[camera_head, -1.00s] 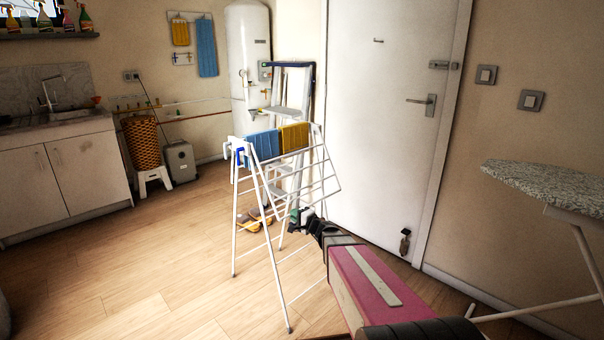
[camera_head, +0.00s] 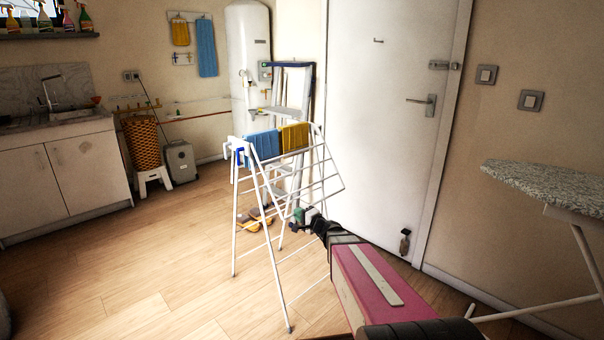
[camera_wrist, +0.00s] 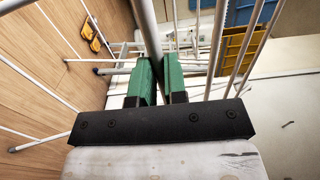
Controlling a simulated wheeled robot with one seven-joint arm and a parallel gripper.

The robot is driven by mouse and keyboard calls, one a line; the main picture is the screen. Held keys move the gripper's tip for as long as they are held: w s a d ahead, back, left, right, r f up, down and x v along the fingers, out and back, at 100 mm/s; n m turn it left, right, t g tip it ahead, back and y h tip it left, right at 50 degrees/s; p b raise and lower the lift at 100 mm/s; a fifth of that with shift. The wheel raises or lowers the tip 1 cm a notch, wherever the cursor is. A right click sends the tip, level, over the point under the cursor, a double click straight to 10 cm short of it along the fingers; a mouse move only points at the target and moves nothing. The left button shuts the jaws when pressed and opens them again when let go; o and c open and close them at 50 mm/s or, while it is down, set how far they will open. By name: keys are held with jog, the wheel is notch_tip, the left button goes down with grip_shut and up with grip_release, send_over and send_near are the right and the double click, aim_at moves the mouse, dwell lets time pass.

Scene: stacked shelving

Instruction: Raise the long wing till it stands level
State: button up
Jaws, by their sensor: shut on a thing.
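The white drying rack (camera_head: 235,225) stands on the floor in the middle of the head view. Its long wing (camera_head: 328,155) hangs on the right side, sloping steeply down from the top toward the door. My gripper (camera_head: 302,215) is at the wing's lower edge, near its front corner. In the wrist view, the green fingers of my gripper (camera_wrist: 160,82) are closed on a white bar of the wing (camera_wrist: 152,40). The exact contact is partly hidden between the fingers. A blue cloth (camera_head: 264,145) and a yellow cloth (camera_head: 294,137) hang over the rack's top.
A stepladder (camera_head: 311,85) stands behind the rack. A closed white door (camera_head: 385,130) is to the right of it. An ironing board (camera_head: 555,186) stands at the right edge. Brown and yellow items (camera_head: 256,222) lie on the floor behind the rack. The floor at left is clear.

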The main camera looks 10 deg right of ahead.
jog(key=shift+s+d+r, duration=0.6)
jog(key=shift+s+r, duration=0.2)
jog(key=shift+s, duration=0.05)
jog(key=shift+s+d+r, duration=0.55)
jog(key=shift+s+r, duration=0.25)
jog(key=shift+s+d+r, duration=0.4)
jog(key=shift+s+r, duration=0.1)
jog(key=shift+r, duration=0.2)
jog(key=shift+s+d+r, duration=0.35)
jog(key=shift+s+r, duration=0.2)
jog(key=shift+r, duration=0.2)
jog(key=shift+s+d+r, duration=0.4)
jog(key=shift+s+r, duration=0.1)
jog(key=shift+r, duration=0.2)
jog(key=shift+s+d+r, duration=0.3)
jog(key=shift+s+r, duration=0.1)
jog(key=shift+r, duration=0.4)
jog(key=shift+s+d+r, duration=0.25)
jog(key=shift+s+r, duration=0.1)
jog(key=shift+r, duration=0.45)
jog(key=shift+s+d+r, duration=0.3)
jog(key=shift+s+r, duration=0.1)
jog(key=shift+r, duration=0.4)
